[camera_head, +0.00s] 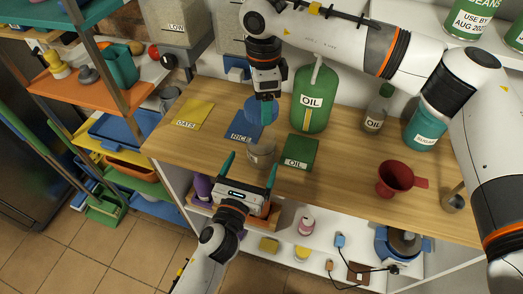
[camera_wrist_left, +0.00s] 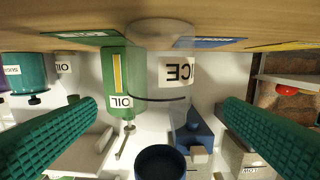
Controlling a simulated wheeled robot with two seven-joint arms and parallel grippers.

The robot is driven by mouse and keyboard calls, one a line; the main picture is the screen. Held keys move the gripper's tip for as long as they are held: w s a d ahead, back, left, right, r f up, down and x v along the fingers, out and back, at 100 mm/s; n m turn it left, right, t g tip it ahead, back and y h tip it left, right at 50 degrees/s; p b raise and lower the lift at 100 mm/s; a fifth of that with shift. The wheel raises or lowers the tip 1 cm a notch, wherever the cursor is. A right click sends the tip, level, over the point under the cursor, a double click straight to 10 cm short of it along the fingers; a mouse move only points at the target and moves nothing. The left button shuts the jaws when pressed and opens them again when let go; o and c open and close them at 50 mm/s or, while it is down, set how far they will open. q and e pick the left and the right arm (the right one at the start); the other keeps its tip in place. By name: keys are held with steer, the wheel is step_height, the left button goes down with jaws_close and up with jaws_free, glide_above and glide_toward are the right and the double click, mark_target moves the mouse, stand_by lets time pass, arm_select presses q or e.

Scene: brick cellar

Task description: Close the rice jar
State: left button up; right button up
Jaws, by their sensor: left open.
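The clear rice jar (camera_head: 261,153) stands upright and open-topped on the wooden counter, near its front edge. In the left wrist view, which is upside down, the jar (camera_wrist_left: 148,70) shows its label ending in "CE". My left gripper (camera_head: 250,167) is open, its teal fingers apart in front of the jar and not touching it. A round blue lid (camera_head: 252,110) is held above and behind the jar by my right gripper (camera_head: 266,108), whose fingers look closed on it. The lid (camera_wrist_left: 160,163) also shows in the left wrist view, apart from the jar. Its grasped part is hidden.
A blue RICE mat (camera_head: 240,130) lies left of the jar, a green OIL mat (camera_head: 300,152) right of it. A green oil can (camera_head: 312,100) stands behind. A red funnel-like cup (camera_head: 395,178) is farther right. An OATS mat (camera_head: 195,113) lies left.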

mark_target(265, 134)
arm_select(q)
steer(key=x, duration=0.8)
steer(key=c, duration=1.5)
steer(key=shift+o, duration=0.2)
arm_select(e)
steer(key=shift+f, duration=2.5)
steer(key=shift+f, duration=0.1)
steer(key=shift+f, duration=0.8)
arm_select(q)
steer(key=shift+f, duration=0.1)
arm_select(e)
steer(key=shift+f, duration=0.55)
